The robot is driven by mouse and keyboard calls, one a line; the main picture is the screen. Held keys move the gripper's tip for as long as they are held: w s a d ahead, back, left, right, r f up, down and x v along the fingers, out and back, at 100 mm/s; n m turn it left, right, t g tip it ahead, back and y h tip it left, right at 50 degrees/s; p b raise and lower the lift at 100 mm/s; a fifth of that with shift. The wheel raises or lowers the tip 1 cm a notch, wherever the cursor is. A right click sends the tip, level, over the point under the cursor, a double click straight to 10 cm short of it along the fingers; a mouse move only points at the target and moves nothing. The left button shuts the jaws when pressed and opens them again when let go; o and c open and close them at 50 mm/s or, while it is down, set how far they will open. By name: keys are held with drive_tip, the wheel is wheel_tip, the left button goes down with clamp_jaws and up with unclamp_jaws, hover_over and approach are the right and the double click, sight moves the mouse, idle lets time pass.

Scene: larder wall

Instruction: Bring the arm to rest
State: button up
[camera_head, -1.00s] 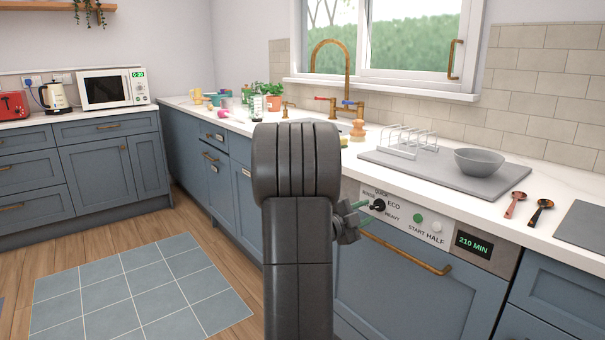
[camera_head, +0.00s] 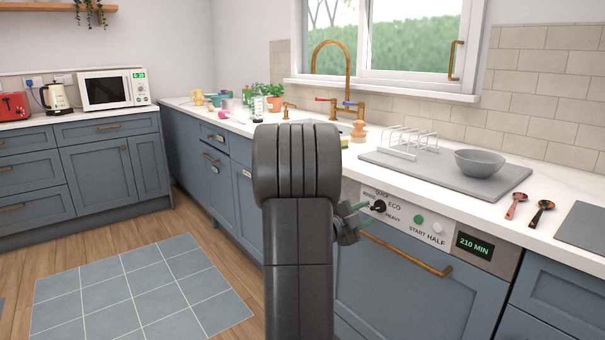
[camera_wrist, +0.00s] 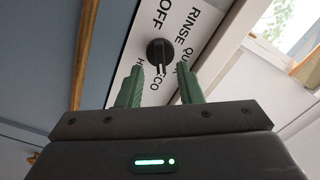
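My gripper (camera_head: 366,212) is in front of the dishwasher panel, just left of the black dial (camera_head: 379,206). In the wrist view my gripper (camera_wrist: 161,70) has its two green fingers apart with nothing between them. The dial (camera_wrist: 160,52) shows just beyond the fingertips and appears clear of them. Around it I read OFF, RINSE, QUICK and ECO. My dark arm stands upright in the middle of the head view and hides part of the cabinets and counter behind it.
The dishwasher (camera_head: 415,285) has a brass handle (camera_head: 405,250) below the panel and a display (camera_head: 474,246) reading 210 MIN. A grey bowl (camera_head: 480,162) and white rack (camera_head: 408,142) stand on the counter. Open floor with a tiled mat (camera_head: 140,290) lies left.

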sight(374, 208)
drive_tip(key=p+v, duration=0.1)
drive_tip(key=v, duration=0.9)
drive_tip(key=b+x, duration=0.2)
drive_tip(key=x, duration=1.1)
drive_tip(key=shift+w+d+r+n+p, duration=0.15)
drive_tip(key=shift+r+n+p, duration=0.15)
drive_tip(key=shift+p, duration=0.4)
drive_tip(key=shift+n+p, duration=0.85)
drive_tip(key=shift+n, duration=0.25)
drive_tip(key=n+p, duration=0.4)
drive_tip(key=n, duration=0.1)
drive_tip(key=shift+n, duration=0.4)
drive_tip(key=n+p, duration=0.3)
drive_tip(key=n, duration=0.1)
drive_tip(key=shift+n+p, duration=0.3)
drive_tip(key=shift+p, duration=0.05)
drive_tip(key=n+p, duration=0.2)
drive_tip(key=n, duration=0.3)
drive_tip(key=shift+f+p, duration=0.2)
drive_tip(key=shift+p, duration=0.2)
